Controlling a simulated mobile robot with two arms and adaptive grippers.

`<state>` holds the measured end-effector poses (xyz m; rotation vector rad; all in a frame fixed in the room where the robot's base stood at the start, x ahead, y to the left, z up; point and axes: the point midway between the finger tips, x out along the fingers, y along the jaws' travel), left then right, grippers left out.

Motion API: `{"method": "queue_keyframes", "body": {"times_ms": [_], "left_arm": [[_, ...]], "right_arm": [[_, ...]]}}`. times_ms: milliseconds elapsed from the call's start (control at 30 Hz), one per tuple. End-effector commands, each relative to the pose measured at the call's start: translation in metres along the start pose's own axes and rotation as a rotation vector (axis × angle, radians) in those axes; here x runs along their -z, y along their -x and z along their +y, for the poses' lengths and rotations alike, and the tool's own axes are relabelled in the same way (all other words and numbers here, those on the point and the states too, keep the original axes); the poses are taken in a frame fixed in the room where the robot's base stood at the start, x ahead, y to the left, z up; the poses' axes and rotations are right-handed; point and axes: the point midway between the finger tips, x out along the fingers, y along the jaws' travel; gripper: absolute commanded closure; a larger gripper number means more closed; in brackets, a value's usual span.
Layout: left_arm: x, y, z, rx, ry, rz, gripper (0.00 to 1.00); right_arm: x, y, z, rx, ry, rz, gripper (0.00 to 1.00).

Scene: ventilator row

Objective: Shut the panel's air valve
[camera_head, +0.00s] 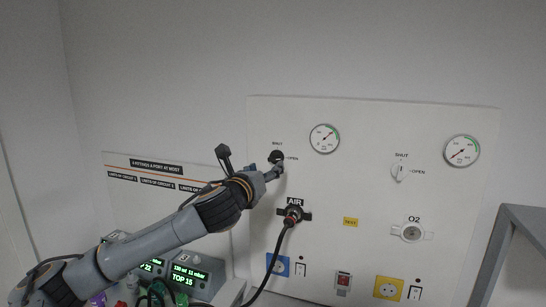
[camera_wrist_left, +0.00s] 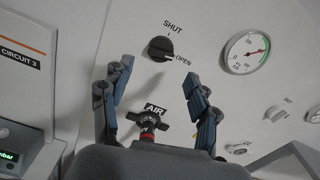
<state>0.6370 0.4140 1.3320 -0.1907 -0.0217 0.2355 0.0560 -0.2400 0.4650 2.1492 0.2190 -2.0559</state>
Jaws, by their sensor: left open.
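The air valve is a round black knob (camera_head: 277,156) high on the left of the white wall panel (camera_head: 345,180), above the AIR outlet. In the left wrist view the knob (camera_wrist_left: 160,49) has SHUT printed above it and OPEN at its lower right; its grip bar appears slanted towards OPEN. My left gripper (camera_head: 277,171) is just below and in front of the knob in the head view. In the left wrist view its fingers (camera_wrist_left: 157,75) are spread apart with nothing between them, and the knob shows beyond the gap, apparently untouched. My right gripper is not in view.
A black hose is plugged into the AIR outlet (camera_head: 293,214) below the valve. Gauges (camera_head: 324,138) (camera_head: 461,151), a white O2 valve (camera_head: 399,170) and an O2 outlet (camera_head: 411,232) are to the right. Ventilator screens (camera_head: 190,275) glow at lower left. A grey frame (camera_head: 515,250) stands at right.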

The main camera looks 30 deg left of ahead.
Motion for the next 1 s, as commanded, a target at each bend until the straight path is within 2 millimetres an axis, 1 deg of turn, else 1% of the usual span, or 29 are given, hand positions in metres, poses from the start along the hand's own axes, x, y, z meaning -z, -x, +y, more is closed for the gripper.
{"method": "queue_keyframes", "body": {"times_ms": [33, 100, 200, 300, 367, 500, 700, 767, 800, 867, 900, 967, 1000], "left_arm": [[-0.003, -0.011, -0.002, 0.000, 0.005, 0.001, 0.40], [-0.003, -0.024, -0.001, -0.001, 0.003, 0.000, 0.40], [-0.002, -0.039, -0.001, 0.000, 0.004, 0.001, 0.40], [-0.002, -0.051, -0.001, -0.001, 0.003, 0.000, 0.40], [-0.002, -0.055, -0.001, 0.000, 0.002, -0.001, 0.40], [0.000, -0.061, -0.001, 0.000, 0.001, 0.000, 0.40], [0.001, -0.062, 0.000, 0.000, 0.000, 0.000, 0.40], [0.000, -0.062, 0.000, 0.001, 0.000, 0.000, 0.40], [0.000, -0.062, 0.000, 0.000, 0.000, 0.000, 0.44], [0.000, -0.062, 0.000, 0.000, 0.000, 0.000, 0.56], [0.000, -0.062, 0.000, 0.000, 0.000, 0.000, 0.64], [0.000, -0.062, 0.000, 0.000, 0.001, 0.000, 0.76], [0.000, -0.062, 0.000, 0.000, 0.001, 0.000, 0.84]], "right_arm": [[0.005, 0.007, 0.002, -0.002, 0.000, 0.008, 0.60], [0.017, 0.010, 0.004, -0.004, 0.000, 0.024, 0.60], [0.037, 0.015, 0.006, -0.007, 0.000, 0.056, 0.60], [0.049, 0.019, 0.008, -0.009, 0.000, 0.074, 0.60], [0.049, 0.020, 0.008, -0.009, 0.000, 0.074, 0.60], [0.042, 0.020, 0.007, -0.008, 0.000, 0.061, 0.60], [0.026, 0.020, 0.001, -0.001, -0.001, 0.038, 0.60], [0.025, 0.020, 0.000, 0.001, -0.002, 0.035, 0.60], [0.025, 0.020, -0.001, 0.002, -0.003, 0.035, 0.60], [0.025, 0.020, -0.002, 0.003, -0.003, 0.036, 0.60], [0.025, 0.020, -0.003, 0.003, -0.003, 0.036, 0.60], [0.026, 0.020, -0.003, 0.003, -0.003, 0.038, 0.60], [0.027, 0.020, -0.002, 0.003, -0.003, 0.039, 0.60]]}}
